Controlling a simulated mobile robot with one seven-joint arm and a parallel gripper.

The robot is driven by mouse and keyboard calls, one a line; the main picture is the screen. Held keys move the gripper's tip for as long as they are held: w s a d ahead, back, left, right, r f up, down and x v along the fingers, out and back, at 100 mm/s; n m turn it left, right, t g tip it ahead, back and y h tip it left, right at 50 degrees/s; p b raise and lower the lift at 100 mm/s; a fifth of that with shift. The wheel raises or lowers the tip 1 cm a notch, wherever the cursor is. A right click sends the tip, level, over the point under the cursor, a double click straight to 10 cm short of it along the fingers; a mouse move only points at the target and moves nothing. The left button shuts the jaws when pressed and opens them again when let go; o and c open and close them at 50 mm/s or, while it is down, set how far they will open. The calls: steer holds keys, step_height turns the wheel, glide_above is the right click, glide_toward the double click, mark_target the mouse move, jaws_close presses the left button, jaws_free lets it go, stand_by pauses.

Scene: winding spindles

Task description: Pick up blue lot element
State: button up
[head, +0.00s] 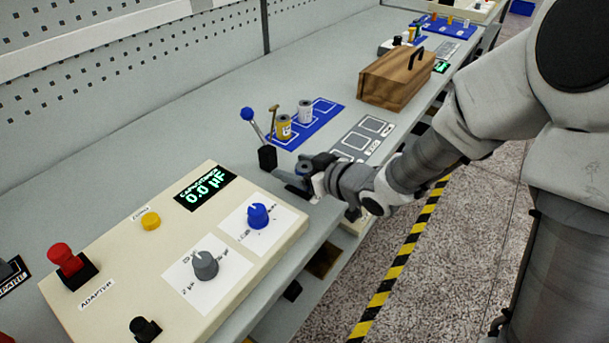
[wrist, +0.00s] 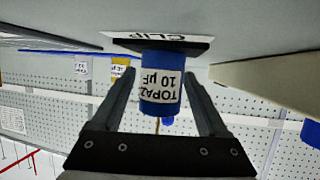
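The blue lot element is a blue cylinder (wrist: 162,82) with a white label reading TOPAZ 10 µF, seen upside down in the wrist view. Its far end meets a dark base marked CLIP (wrist: 160,44). My gripper (wrist: 160,80) has one finger on each side of it. Whether the fingers press on it or stand slightly apart is not clear.
A lever with a blue knob (head: 247,114) stands just left of my gripper. The beige control panel (head: 130,262) reads 0.0 µF. Behind, a yellow and a grey cylinder stand on a blue mat (head: 327,106). A wooden box (head: 396,80) stands farther along the bench.

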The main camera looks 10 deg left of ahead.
jaws_close()
